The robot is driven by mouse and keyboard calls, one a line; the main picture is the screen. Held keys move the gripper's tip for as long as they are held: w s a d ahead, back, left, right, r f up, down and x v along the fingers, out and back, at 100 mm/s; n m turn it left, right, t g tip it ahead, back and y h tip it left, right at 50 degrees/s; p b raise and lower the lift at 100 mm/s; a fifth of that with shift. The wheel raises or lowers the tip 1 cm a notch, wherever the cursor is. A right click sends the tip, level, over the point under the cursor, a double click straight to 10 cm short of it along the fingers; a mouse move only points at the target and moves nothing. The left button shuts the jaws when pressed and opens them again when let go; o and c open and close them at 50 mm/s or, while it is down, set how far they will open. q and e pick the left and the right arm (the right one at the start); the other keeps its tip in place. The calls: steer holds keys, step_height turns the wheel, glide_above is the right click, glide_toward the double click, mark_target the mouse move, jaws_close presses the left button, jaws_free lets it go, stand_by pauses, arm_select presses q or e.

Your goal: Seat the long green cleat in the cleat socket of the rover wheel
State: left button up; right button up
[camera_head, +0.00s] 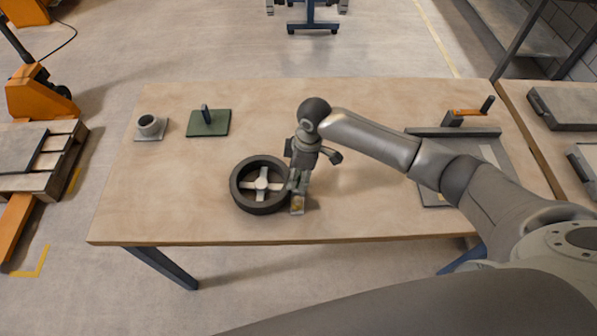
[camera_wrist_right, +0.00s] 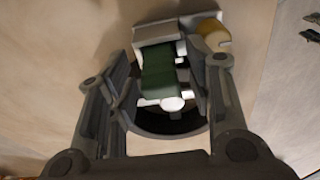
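The rover wheel (camera_head: 236,192) lies flat on the table, with a black rim and a white spoked hub. In the right wrist view its dark rim (camera_wrist_right: 165,128) curves below my fingers. My right gripper (camera_head: 299,186) points down at the wheel's right edge. In the wrist view the long green cleat (camera_wrist_right: 158,77) lies between the right gripper's (camera_wrist_right: 168,62) fingers, with gaps visible beside it. A pale grey block (camera_wrist_right: 154,34) with a brass-coloured part (camera_wrist_right: 212,35) is at the cleat's far end. I cannot tell how deep the cleat sits. My left gripper is out of view.
A green plate with an upright black handle (camera_head: 208,122) and a grey cup on a square base (camera_head: 149,127) stand at the back left of the table (camera_head: 200,222). The left front is clear.

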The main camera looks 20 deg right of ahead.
steer(key=shift+r, duration=0.1)
step_height(320, 180, up, 12)
steer(key=d+b, duration=0.1)
steer(key=shift+s+d+b, duration=0.3)
steer(key=shift+d, duration=0.05)
stand_by(0.5)
